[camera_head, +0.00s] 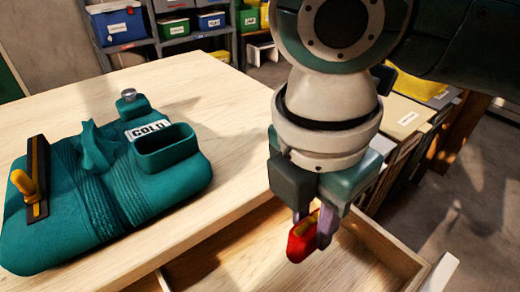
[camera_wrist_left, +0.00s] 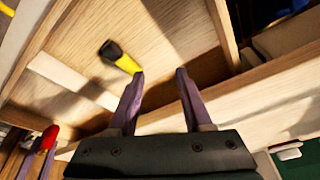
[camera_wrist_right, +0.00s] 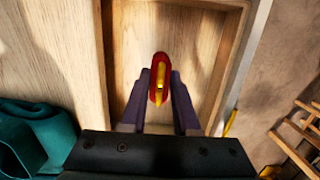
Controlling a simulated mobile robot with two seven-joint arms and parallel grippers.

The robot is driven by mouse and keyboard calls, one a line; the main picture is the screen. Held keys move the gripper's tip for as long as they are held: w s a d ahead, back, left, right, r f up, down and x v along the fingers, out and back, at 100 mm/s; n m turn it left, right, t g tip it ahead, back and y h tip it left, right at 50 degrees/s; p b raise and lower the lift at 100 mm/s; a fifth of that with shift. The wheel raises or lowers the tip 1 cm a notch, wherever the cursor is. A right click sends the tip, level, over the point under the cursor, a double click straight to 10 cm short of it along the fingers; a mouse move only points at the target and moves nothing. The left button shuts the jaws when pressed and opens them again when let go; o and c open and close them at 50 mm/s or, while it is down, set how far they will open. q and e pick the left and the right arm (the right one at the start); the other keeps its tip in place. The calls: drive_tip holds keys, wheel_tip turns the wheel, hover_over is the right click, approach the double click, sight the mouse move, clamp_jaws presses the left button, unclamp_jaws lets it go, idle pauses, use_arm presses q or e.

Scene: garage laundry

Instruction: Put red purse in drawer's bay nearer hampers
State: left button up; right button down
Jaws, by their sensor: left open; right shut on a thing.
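The small red purse (camera_head: 301,246) has a yellow strip on top. My right gripper (camera_head: 313,228) is shut on it and holds it over the open wooden drawer (camera_head: 385,250). The right wrist view shows the purse (camera_wrist_right: 158,85) between the fingertips, above the drawer floor, with the drawer walls around it. The left wrist view shows the purse (camera_wrist_left: 49,137) at its lower left. My left gripper (camera_wrist_left: 160,75) is open and empty, near a black and yellow object (camera_wrist_left: 118,55) on a wooden surface. Much of the drawer is outside the head view or hidden.
A teal padded item marked COLD (camera_head: 110,190) lies on the wooden tabletop (camera_head: 220,95) at left. Shelves with blue and green bins (camera_head: 118,25) stand behind. Labelled boxes (camera_head: 408,118) stand beyond my right arm. A wooden rack (camera_wrist_right: 300,140) shows in the right wrist view.

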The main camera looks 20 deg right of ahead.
sight(307, 247)
use_arm(q)
drive_tip(key=shift+f+b, duration=0.75)
drive_tip(key=shift+f, duration=0.15)
use_arm(e)
wheel_tip(307, 247, down, 5)
drive_tip(key=shift+f, duration=0.25)
drive_tip(key=shift+f, duration=0.15)
use_arm(q)
drive_tip(key=shift+d, duration=0.1)
use_arm(e)
drive_tip(key=c, duration=0.7)
unclamp_jaws()
drive_tip(key=shift+o, duration=0.2)
